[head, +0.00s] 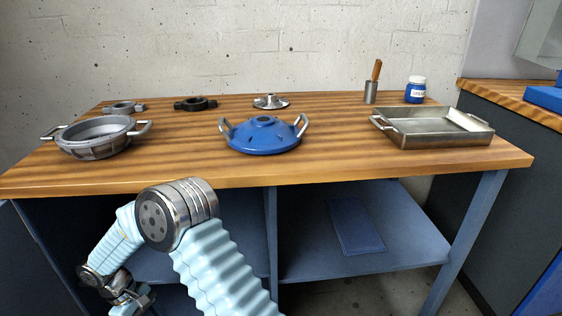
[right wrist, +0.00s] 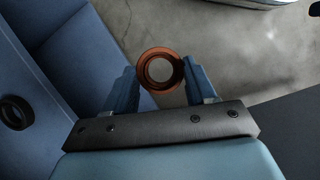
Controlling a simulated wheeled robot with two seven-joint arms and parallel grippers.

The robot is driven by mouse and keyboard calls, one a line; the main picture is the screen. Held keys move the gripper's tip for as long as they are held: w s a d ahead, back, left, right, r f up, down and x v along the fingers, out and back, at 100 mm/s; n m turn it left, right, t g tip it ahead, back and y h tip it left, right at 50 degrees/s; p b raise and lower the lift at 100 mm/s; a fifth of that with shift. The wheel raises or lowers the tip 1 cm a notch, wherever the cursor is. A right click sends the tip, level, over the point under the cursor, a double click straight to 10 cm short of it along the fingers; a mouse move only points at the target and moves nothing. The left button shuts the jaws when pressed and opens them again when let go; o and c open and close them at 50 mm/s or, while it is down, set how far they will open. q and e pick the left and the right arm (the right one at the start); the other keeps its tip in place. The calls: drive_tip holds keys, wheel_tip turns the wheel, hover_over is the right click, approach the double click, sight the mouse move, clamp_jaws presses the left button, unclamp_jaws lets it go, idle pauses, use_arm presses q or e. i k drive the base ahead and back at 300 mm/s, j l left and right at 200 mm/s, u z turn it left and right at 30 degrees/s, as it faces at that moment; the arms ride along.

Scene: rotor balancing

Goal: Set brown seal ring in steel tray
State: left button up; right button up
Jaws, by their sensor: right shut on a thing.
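The brown seal ring (right wrist: 143,71) is between the two blue fingers of my right gripper (right wrist: 161,76) in the right wrist view. The fingers are shut on its outer sides, and its open hole faces the camera. The ring is held in the air over grey floor. The steel tray (head: 436,140) stands at the right end of the wooden table in the head view. It is shallow and rectangular with side handles, and its visible inside looks empty.

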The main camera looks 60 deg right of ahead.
sight(451, 131)
drive_tip(key=k+l+u, duration=0.15)
drive_tip(key=u, duration=0.3)
drive_tip(key=k+l+u, duration=0.1)
drive_tip(key=u, duration=0.35)
drive_tip(key=k, duration=1.05)
drive_tip(key=k+l+z, duration=0.1)
drive_tip(key=k+z, duration=0.35)
drive_tip(key=k, duration=0.15)
